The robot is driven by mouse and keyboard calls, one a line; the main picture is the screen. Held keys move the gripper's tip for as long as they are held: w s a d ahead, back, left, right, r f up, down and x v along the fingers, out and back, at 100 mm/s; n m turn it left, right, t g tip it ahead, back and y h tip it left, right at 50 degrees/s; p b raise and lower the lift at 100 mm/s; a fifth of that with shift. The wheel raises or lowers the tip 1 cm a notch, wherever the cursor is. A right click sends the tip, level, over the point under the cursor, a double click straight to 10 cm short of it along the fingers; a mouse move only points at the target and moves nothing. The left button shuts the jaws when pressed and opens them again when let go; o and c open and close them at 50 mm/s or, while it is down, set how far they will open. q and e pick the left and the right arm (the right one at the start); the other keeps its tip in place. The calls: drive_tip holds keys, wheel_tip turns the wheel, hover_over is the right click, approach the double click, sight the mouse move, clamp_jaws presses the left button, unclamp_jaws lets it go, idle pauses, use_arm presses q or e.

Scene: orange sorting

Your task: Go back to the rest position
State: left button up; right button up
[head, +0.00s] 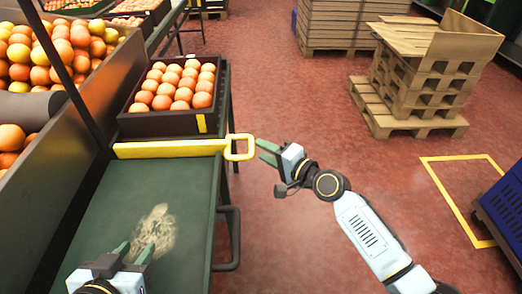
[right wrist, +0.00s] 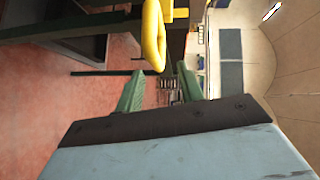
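My left gripper (head: 134,248) is low in the head view, over the dark green table surface (head: 85,225). Its green fingers are apart with nothing seen between them. My right gripper (head: 262,152) is right of the table's edge, beside the yellow loop handle (head: 240,148) of a yellow bar (head: 165,149). In the right wrist view, the green fingers (right wrist: 160,75) stand apart. The yellow loop (right wrist: 153,38) reaches close to the gap between their tips. I cannot tell whether it touches them.
A dark crate (head: 200,123) of oranges stands behind the yellow bar. Bins of oranges (head: 55,55) line the left. Cardboard boxes on pallets (head: 415,75) and a blue crate (head: 503,210) stand at the right. The red floor between is open.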

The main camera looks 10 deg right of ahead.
use_arm(q)
drive_tip(key=shift+s+d+f, duration=0.1)
drive_tip(key=shift+s+f, duration=0.1)
drive_tip(key=shift+s, duration=0.4)
use_arm(e)
drive_tip(key=shift+v, duration=1)
use_arm(q)
drive_tip(key=shift+w+r, duration=0.1)
drive_tip(key=shift+w, duration=0.05)
